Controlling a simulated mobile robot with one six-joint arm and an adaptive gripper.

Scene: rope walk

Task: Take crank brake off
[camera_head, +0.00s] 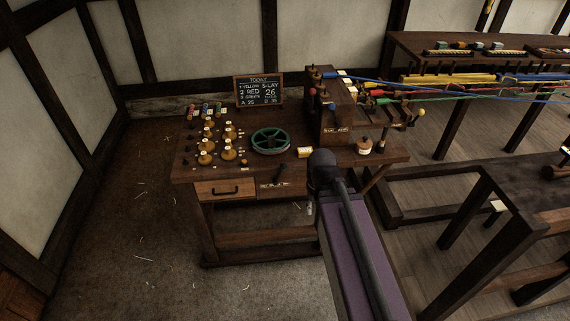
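A wooden bench (225,171) carries a green spoked wheel (270,141), lying flat. A short dark lever (280,174) stands at the bench's front edge, tilted, above a small lettered plate (273,184). The lettering is too small to read, so I cannot tell if this lever is the crank brake. A brown wooden machine head (336,112) with colored knobs stands on the bench's right part, also with a small label. My dark arm reaches up to the bench's front edge, right of the lever. I cannot make out my gripper's fingers.
Several wooden pegs with pale tops (229,153) stand at the bench's left. A chalkboard (258,91) stands behind the wheel. A drawer (226,188) is shut. Colored ropes (450,79) run right from the machine head. Wooden frames (497,195) fill the right; floor at left is open.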

